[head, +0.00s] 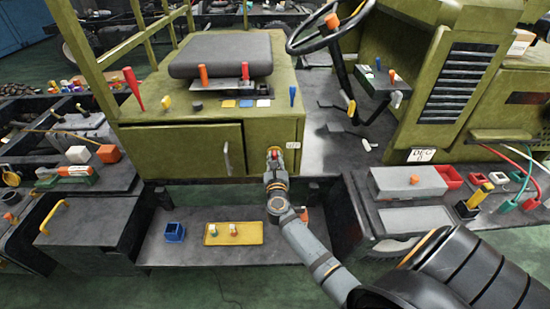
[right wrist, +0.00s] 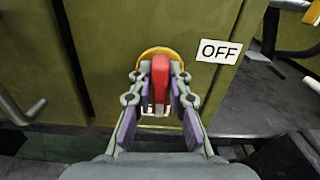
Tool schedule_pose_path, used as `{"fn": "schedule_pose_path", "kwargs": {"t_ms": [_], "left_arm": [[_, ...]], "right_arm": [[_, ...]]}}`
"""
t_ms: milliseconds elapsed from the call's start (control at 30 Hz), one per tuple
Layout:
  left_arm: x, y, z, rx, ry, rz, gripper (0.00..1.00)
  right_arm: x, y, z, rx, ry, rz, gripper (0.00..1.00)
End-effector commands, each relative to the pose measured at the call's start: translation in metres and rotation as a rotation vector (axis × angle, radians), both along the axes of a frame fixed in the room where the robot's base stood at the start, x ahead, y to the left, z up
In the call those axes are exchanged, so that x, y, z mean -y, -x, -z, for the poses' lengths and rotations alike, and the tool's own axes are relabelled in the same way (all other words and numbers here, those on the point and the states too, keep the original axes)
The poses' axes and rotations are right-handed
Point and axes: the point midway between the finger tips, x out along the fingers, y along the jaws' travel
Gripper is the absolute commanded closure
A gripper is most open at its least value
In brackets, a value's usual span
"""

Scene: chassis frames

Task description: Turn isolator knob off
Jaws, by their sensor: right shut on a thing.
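The isolator knob (right wrist: 160,82) is a red handle on a yellow round plate (right wrist: 146,54), set on the olive seat box. It stands upright in the right wrist view. A white label reading OFF (right wrist: 220,50) is to its upper right; the label also shows in the head view (head: 293,146). My right gripper (right wrist: 160,90) is shut on the red knob, one finger on each side. In the head view my right gripper (head: 275,160) reaches the front face of the box and hides much of the knob. My left gripper is not in view.
A cabinet door with a metal handle (head: 227,158) is left of the knob. Below is a shelf with a yellow tray (head: 255,240) and a blue bin (head: 174,232). A grey box (head: 407,182) stands to the right. The steering wheel (head: 330,28) is above right.

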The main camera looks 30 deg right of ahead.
Motion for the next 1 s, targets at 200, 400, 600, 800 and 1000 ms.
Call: {"fn": "schedule_pose_path", "kwargs": {"t_ms": [200, 400, 600, 800, 1000], "left_arm": [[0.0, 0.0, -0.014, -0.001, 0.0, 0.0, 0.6], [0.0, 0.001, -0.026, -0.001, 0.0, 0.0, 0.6], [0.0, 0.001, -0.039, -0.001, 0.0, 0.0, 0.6], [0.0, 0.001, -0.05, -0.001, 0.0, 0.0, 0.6], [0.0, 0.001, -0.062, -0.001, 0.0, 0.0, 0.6]], "right_arm": [[-0.001, 0.0, -0.002, -0.084, 0.133, 0.0, 1.0], [-0.002, -0.001, -0.002, -0.183, 0.294, -0.001, 1.0], [-0.003, -0.001, -0.002, -0.283, 0.457, -0.001, 1.0], [-0.004, -0.002, 0.0, -0.383, 0.619, -0.002, 1.0], [-0.004, -0.002, 0.0, -0.481, 0.781, -0.001, 1.0]]}}
